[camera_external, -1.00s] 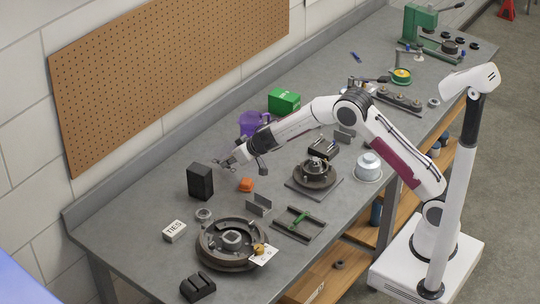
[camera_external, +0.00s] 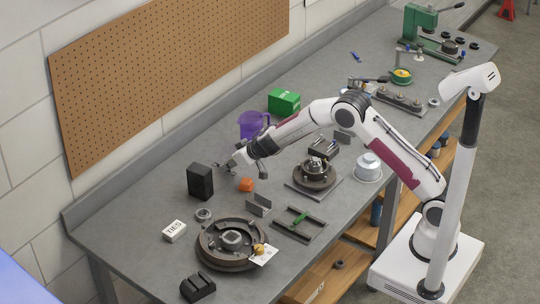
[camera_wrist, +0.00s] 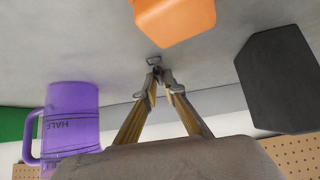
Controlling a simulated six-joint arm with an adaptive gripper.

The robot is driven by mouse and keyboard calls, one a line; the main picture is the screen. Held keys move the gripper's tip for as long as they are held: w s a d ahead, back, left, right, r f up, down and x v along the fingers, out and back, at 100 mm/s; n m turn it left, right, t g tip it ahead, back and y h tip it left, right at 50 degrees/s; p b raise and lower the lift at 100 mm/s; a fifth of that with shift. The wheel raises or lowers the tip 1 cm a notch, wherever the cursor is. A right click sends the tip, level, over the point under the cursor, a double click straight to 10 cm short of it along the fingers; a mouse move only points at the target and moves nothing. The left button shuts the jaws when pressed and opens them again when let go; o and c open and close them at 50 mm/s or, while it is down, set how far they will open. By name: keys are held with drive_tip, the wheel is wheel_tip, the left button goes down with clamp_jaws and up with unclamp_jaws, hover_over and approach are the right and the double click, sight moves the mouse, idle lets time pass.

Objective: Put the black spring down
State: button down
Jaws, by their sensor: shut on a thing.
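My gripper (camera_external: 220,165) reaches over the bench between the purple mug and the black block. In the wrist view its fingertips (camera_wrist: 155,76) are close together, shut on a small dark piece, seemingly the black spring (camera_wrist: 153,60), which shows just at the tips. The spring is too small to make out in the outside view. I cannot tell whether it touches the bench top.
A black block (camera_external: 200,181) stands left of the gripper and an orange piece (camera_external: 246,185) lies below it. A purple mug (camera_external: 252,125) and a green box (camera_external: 284,101) stand behind. A round drum assembly (camera_external: 232,258) and a white TIES box (camera_external: 174,231) are nearer the front.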

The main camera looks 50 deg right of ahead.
drive_tip(key=shift+f, duration=0.1)
drive_tip(key=c, duration=2.1)
unclamp_jaws()
drive_tip(key=shift+c, duration=0.2)
drive_tip(key=shift+r, duration=0.2)
drive_tip(key=shift+s+r, duration=0.45)
drive_tip(key=v, duration=1)
drive_tip(key=shift+s+r, duration=0.2)
drive_tip(key=shift+s, duration=0.05)
